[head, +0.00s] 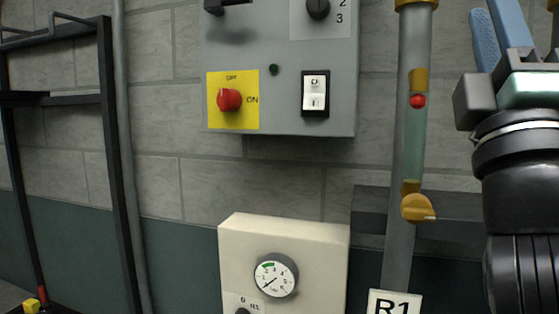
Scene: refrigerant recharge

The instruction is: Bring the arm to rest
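My gripper (496,36) is at the upper right of the head view, pointing up, with blue fingers partly cut off by the top edge. The fingers overlap in this view, so I cannot tell whether they are open or shut. No held object shows between the visible parts. My black wrist and arm run down along the right edge. The gripper is to the right of a sight-glass pipe (413,140) and appears apart from it in the picture.
A grey control box (280,110) has a red knob (229,100) on a yellow plate and a white rocker switch (316,93). Below is a cream box with a gauge (275,275). An orange valve handle (417,208) and R1 label (395,304) are on the pipe. A black rack (109,130) stands left.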

